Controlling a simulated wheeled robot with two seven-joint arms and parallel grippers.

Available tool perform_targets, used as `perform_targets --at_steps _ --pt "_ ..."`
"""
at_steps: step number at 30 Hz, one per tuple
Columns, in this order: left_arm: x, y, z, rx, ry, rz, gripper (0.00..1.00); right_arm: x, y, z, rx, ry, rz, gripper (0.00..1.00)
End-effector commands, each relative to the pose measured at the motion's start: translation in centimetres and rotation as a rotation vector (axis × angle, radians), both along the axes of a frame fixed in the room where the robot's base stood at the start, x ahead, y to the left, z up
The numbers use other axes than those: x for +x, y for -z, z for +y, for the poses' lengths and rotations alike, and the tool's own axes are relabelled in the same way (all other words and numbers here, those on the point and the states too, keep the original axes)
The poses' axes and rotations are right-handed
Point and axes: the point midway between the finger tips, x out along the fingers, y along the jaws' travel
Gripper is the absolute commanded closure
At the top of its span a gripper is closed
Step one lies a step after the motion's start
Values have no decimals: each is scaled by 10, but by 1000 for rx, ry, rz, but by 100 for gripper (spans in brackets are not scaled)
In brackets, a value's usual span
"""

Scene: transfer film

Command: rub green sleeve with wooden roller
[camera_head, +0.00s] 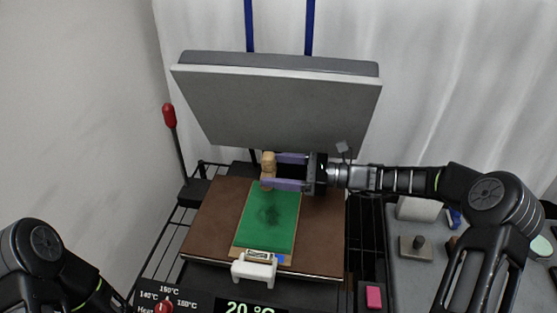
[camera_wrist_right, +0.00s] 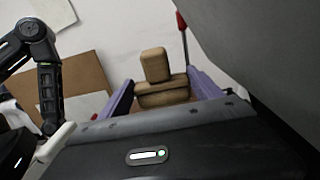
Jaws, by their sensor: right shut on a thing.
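The green sleeve (camera_head: 275,225) lies flat on the brown press plate, with a dark smudge near its middle and a tan board edge showing around it. My right gripper (camera_head: 268,171) is shut on the wooden roller (camera_head: 268,163) at the far end of the sleeve. The roller (camera_wrist_right: 164,91) also shows between the purple fingers in the right wrist view. I cannot tell whether it touches the sleeve. My left arm shows at the lower left of the head view, but its gripper is out of frame.
The raised grey press lid (camera_head: 280,100) stands close behind my right gripper. A white clamp (camera_head: 254,268) sits at the sleeve's near edge. A red-knobbed lever (camera_head: 170,116) rises at the left. A grey side table (camera_head: 412,275) with small items is at the right.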

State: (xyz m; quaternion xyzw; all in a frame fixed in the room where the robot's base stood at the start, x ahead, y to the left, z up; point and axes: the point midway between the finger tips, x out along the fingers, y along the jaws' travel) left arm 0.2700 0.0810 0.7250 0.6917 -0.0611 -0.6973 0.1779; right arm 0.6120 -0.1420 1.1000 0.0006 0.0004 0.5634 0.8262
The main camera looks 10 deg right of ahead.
Motion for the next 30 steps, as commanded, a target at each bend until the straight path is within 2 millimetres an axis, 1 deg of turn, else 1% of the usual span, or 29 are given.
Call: perform_targets --at_steps 9,14,17,27,30 --pt "0 0 0 0 0 0 51 0 0 0 0 0 0 76" --pt "0 5 0 -1 0 -1 51 0 6 0 1 0 0 76" --pt "0 11 -1 -1 0 -3 51 0 14 0 1 0 0 76" --pt "1 36 -4 -9 1 -15 51 0 48 0 1 0 0 76" --pt "2 40 -4 -10 2 -18 51 0 55 0 1 0 0 76"
